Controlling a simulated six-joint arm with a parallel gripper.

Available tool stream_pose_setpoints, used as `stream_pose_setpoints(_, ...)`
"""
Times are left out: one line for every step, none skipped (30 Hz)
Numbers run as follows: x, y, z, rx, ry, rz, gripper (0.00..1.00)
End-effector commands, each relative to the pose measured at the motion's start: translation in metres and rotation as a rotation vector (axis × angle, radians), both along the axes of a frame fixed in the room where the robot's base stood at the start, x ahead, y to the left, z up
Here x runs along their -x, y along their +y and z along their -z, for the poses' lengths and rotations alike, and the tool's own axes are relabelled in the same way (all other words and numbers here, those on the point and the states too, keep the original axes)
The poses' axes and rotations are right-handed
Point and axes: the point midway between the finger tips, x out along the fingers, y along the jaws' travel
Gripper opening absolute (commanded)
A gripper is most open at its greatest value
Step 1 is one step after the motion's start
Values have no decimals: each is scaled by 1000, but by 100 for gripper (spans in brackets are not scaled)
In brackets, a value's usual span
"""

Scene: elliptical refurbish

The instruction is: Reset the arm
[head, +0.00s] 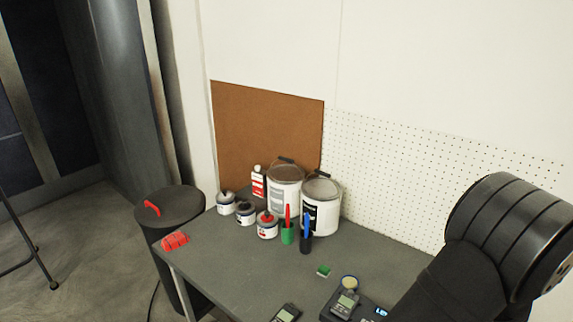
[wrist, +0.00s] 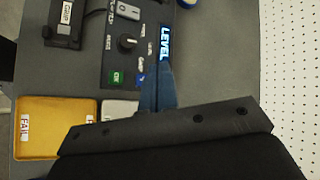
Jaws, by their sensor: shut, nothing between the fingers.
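My gripper (wrist: 158,88) shows in the wrist view with its two blue-grey fingers together and nothing between them. It is over the grey table, close to the lower edge of a dark control panel (wrist: 118,62) with a knob and a lit LEVEL label. I cannot tell whether the fingertips touch the panel. In the head view only my dark arm shows at the lower right; the gripper is out of that picture.
In the wrist view a yellow tray (wrist: 52,104) lies left of my gripper and a pegboard (wrist: 290,70) stands at the right. In the head view paint cans (head: 286,190), small jars (head: 226,206), a red roll (head: 174,242) and a handheld meter (head: 285,313) are on the table.

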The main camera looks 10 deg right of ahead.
Motion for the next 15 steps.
stream_pose_setpoints(0,0,-9,2,0,-1,0)
stream_pose_setpoints(0,0,-13,3,0,0,0)
stream_pose_setpoints(0,0,-19,3,0,-1,0)
stream_pose_setpoints(0,0,-23,2,0,-1,0)
stream_pose_setpoints(0,0,-27,1,0,0,0)
stream_pose_setpoints(0,0,-31,1,0,-1,0)
stream_pose_setpoints(0,0,-34,1,0,-1,0)
stream_pose_setpoints(0,0,-36,0,0,0,0)
stream_pose_setpoints(0,0,-38,-1,0,1,0)
stream_pose_setpoints(0,0,-39,-1,0,1,0)
stream_pose_setpoints(0,0,-40,-1,1,0,0)
stream_pose_setpoints(0,0,-41,-1,1,1,0)
stream_pose_setpoints(0,1,-41,-2,1,0,0)
stream_pose_setpoints(0,1,-41,-2,1,0,0)
stream_pose_setpoints(0,1,-40,-2,1,0,0)
